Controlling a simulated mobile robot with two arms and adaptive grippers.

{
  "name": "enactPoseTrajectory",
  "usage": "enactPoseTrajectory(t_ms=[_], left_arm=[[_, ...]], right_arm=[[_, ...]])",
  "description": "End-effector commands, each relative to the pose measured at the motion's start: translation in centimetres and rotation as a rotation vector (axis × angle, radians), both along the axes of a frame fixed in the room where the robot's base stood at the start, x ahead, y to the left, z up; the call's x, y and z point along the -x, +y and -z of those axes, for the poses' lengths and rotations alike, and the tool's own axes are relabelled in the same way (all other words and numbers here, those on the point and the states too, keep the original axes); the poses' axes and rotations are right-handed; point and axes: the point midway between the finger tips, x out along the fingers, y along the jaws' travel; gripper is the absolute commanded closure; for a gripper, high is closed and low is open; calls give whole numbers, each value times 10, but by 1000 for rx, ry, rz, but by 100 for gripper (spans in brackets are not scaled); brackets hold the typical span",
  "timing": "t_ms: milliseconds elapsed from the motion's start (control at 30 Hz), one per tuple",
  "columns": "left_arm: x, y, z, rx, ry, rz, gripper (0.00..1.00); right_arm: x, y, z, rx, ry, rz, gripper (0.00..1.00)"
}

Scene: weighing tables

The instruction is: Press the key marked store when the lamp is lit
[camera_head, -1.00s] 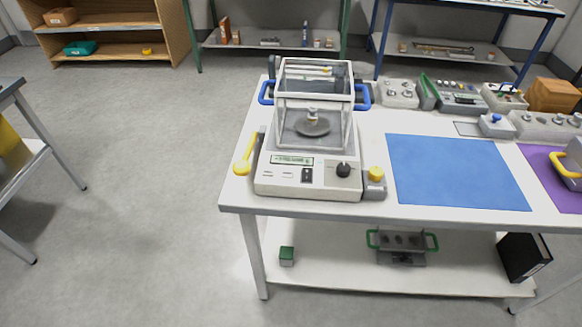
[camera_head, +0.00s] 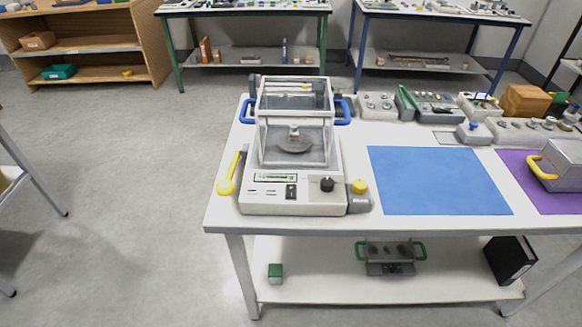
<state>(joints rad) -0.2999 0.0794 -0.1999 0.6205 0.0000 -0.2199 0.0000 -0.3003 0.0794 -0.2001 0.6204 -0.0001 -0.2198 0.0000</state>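A white weighing balance (camera_head: 242,203) with a glass draft shield (camera_head: 294,100) stands at the left end of the white table. A round pan with a small object on it is inside the glass. The front panel has a small greenish display (camera_head: 275,177), a dark switch or key (camera_head: 291,191), small marks and a black knob (camera_head: 327,184). A grey box with a yellow round top (camera_head: 359,186) sits at its right front corner. I cannot read which key is marked store, or tell which part is the lamp or whether it is lit. Neither gripper is in view.
A yellow lever (camera_head: 228,182) is at the balance's left and blue handles (camera_head: 343,111) are at its sides. A blue mat (camera_head: 440,180) and a purple mat (camera_head: 520,163) lie to the right. Weight boxes (camera_head: 378,106) line the back. Floor at left (camera_head: 130,200) is clear.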

Motion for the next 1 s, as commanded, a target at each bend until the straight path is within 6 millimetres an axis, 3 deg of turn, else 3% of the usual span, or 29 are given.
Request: enactPoseTrajectory(t_ms=[33,267,1000], left_arm=[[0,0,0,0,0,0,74],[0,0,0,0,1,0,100],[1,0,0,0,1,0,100]], right_arm=[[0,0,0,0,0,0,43],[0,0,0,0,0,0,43],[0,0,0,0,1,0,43]])
